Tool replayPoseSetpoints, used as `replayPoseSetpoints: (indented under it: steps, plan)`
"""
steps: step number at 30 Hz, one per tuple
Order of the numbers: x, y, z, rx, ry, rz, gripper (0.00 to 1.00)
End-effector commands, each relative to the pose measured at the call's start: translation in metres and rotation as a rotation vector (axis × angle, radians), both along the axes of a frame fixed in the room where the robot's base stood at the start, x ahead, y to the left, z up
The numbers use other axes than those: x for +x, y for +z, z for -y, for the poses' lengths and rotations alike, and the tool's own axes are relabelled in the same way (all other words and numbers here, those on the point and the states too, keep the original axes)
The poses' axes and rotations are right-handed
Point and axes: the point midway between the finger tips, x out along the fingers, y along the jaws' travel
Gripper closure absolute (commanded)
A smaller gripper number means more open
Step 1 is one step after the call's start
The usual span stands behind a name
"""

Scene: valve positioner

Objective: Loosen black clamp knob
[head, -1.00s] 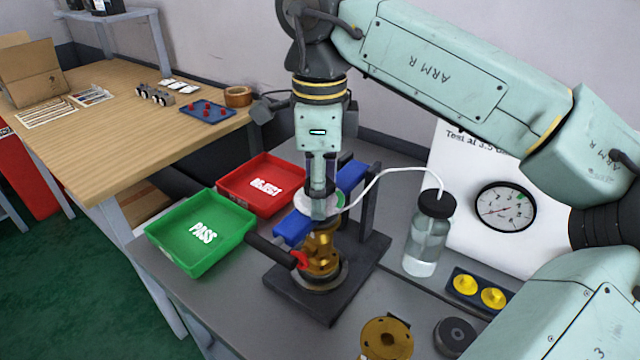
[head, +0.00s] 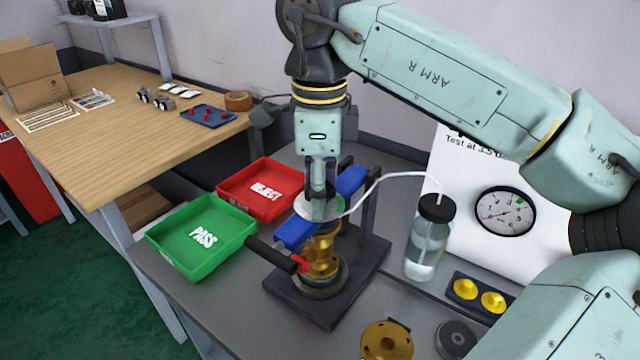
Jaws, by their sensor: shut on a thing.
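My gripper (head: 319,208) points straight down over the test stand, its fingers closed around a small dark part at the clamp's middle. This looks like the black clamp knob (head: 321,188), mostly hidden by the fingers. Below the fingers is a pale round disc (head: 304,211), and the blue clamp bar (head: 292,234) shows on both sides. The brass valve (head: 323,258) stands upright beneath it on the dark base plate (head: 338,315). A black lever with a red end (head: 270,254) sticks out to its left.
A green PASS tray (head: 199,239) and a red REJECT tray (head: 259,192) sit left. A white hose (head: 389,172) runs to the bottle (head: 429,238) at right.

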Motion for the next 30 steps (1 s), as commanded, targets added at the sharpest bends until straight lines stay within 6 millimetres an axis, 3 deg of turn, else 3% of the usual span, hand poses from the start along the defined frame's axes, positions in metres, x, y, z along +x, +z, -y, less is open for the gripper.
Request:
replayPoseSetpoints:
  steps: [14,30]
  plan:
    - [-0.0009,-0.0052,-0.0002,-0.004,0.044,-0.007,1.00]
    - [-0.0020,-0.0038,-0.0003,-0.002,0.899,-0.011,1.00]
